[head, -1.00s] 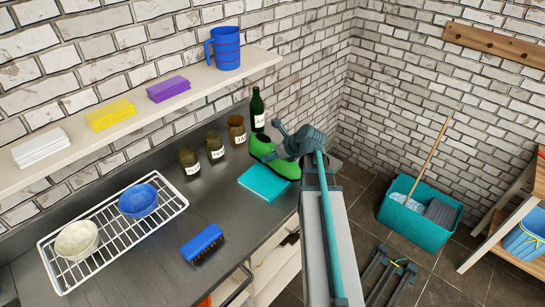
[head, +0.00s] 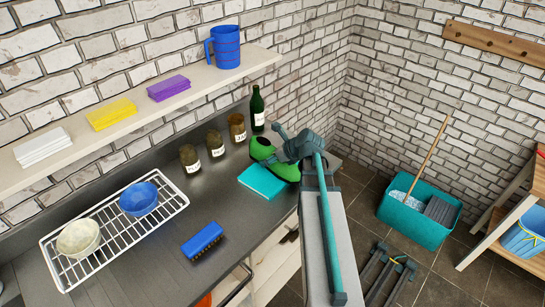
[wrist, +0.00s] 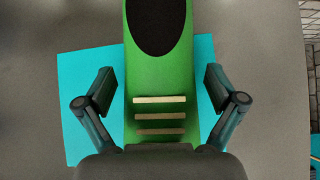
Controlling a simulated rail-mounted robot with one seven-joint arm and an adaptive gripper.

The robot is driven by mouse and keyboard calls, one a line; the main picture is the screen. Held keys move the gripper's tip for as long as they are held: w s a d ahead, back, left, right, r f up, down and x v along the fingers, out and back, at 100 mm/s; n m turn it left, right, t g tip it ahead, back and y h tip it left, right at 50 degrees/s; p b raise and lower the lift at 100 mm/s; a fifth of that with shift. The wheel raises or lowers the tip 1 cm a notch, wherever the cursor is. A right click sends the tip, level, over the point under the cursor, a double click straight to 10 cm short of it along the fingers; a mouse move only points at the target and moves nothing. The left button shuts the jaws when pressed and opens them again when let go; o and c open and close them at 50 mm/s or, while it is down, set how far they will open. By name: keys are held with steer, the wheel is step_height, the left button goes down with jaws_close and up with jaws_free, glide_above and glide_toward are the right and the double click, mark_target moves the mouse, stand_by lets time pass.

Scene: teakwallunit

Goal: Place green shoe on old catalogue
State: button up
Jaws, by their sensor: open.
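The green shoe (head: 264,152) is at the right part of the metal counter, above or on the teal catalogue (head: 258,184). In the wrist view the shoe (wrist: 160,80) runs lengthwise between my fingers, its dark opening at the top and pale straps lower down. The flat catalogue (wrist: 82,75) shows beneath it on both sides. My gripper (wrist: 160,92) is open, one finger on each side of the shoe, with visible gaps. In the head view my arm hides part of the shoe, and I cannot tell whether its sole touches the catalogue.
Three labelled jars (head: 214,143) and a green bottle (head: 257,108) stand behind the catalogue. A blue brush (head: 202,241) and a wire rack (head: 112,232) with two bowls are to the left. A shelf (head: 140,118) overhangs the back. The counter between brush and catalogue is clear.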

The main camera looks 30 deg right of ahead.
steer(key=shift+r, duration=0.15)
steer(key=b+v, duration=0.2)
steer(key=v, duration=1)
